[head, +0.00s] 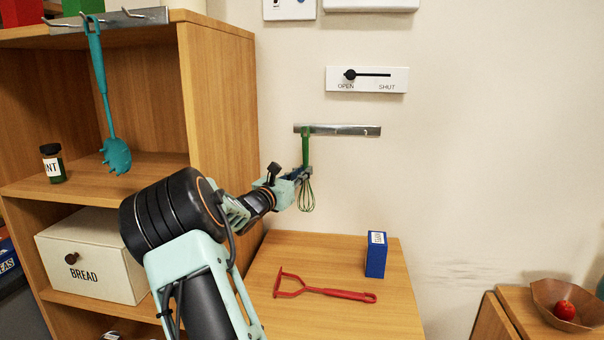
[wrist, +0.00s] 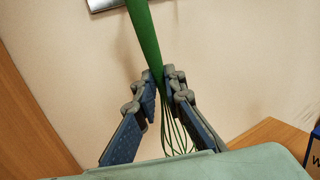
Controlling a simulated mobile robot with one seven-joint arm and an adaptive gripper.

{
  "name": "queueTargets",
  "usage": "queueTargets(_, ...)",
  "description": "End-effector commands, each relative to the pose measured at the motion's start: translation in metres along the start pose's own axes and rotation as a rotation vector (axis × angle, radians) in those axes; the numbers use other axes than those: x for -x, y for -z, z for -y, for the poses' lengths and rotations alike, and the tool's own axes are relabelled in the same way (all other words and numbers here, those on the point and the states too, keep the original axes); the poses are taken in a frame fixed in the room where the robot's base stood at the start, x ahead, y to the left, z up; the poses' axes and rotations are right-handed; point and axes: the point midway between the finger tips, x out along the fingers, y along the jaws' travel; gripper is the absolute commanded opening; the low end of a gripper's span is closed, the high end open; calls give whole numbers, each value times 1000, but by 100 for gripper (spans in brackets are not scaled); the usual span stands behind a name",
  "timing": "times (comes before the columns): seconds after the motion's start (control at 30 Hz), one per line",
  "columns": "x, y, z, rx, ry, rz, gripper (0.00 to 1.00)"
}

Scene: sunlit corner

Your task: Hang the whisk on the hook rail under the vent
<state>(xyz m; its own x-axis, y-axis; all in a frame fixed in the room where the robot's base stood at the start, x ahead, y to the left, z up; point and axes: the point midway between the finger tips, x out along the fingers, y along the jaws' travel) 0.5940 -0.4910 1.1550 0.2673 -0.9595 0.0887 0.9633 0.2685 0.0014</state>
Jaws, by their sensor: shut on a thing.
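The green whisk (head: 306,148) hangs upright, handle up and wires down, in front of the wall. My gripper (head: 302,174) is shut on it low on the handle, just above the wires. The wrist view shows the handle (wrist: 146,40) running up between my fingers (wrist: 160,88). The metal hook rail (head: 350,131) is on the wall below the OPEN/SHUT vent plate (head: 367,79). The handle's top overlaps the rail's left part in the head view. Whether it touches a hook I cannot tell. The rail's lower edge (wrist: 103,4) shows in the wrist view.
A wooden table (head: 270,266) below holds a red peeler-like tool (head: 335,293) and a blue box (head: 376,256). At left, a shelf unit (head: 218,100) has another rail (head: 118,18) with a teal server (head: 116,152) hanging. The wall right of the rail is clear.

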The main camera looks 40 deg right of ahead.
Motion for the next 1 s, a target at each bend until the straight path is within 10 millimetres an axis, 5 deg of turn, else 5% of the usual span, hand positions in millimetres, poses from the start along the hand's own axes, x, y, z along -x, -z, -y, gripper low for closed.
queueTargets(0.33,-20,1,-7,-1,2,0,0)
queueTargets(1.0,-28,14,-12,-1,1,1,0)
